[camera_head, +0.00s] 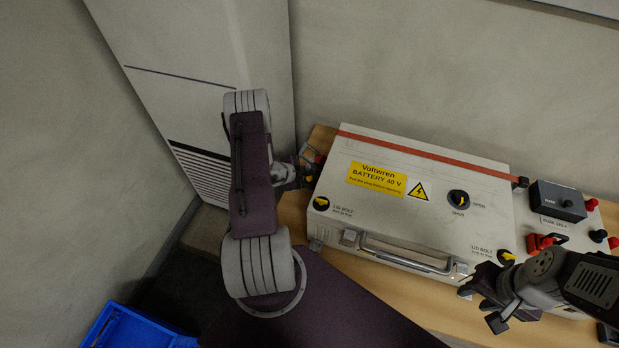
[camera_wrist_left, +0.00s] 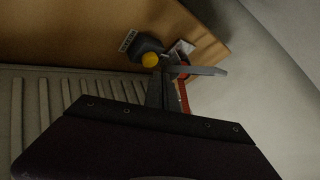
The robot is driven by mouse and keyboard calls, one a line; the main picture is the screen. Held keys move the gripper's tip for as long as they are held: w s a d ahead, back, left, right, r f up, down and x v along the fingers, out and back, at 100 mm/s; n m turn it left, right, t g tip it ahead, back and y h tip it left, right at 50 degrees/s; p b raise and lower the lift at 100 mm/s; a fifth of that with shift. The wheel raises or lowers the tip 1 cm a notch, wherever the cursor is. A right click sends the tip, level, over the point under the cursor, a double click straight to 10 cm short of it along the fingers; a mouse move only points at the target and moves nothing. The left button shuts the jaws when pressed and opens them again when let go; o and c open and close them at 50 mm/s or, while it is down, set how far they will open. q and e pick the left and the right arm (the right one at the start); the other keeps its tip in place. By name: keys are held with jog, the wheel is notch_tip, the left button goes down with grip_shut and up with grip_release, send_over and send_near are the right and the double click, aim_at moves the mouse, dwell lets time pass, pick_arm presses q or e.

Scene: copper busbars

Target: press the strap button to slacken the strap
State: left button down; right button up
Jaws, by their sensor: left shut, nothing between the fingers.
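The strap (camera_head: 420,152) is an orange-red band lying along the back of the lid of the pale battery case (camera_head: 425,205). A short red piece of it shows in the left wrist view (camera_wrist_left: 184,97). There, a yellow strap button (camera_wrist_left: 150,60) sits on a dark grey housing (camera_wrist_left: 148,45) by the case end. My left gripper (camera_head: 306,172) is shut and empty at the case's left end. In the wrist view its fingertips (camera_wrist_left: 164,66) are just right of the button; I cannot tell whether they touch. My right gripper (camera_head: 484,300) is at the case's front right corner, its fingers apart.
The case has a front handle (camera_head: 405,258), a black knob (camera_head: 458,199) and yellow-black lid bolts (camera_head: 321,203). A grey cabinet (camera_head: 190,60) is close behind my left arm. A blue crate (camera_head: 125,328) is lower left.

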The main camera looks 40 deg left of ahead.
aim_at(308, 179)
dwell(0.8)
pick_arm(q)
jog(key=shift+f+b, duration=0.3)
jog(key=shift+f, duration=0.1)
jog(key=shift+f+b, duration=0.5)
jog(key=shift+f, duration=0.1)
dwell(0.5)
dwell(0.4)
jog(key=shift+r+p, duration=0.9)
jog(key=shift+r, duration=0.15)
jog(key=shift+r, duration=0.1)
notch_tip(308, 179, up, 5)
jog(key=p, duration=0.4)
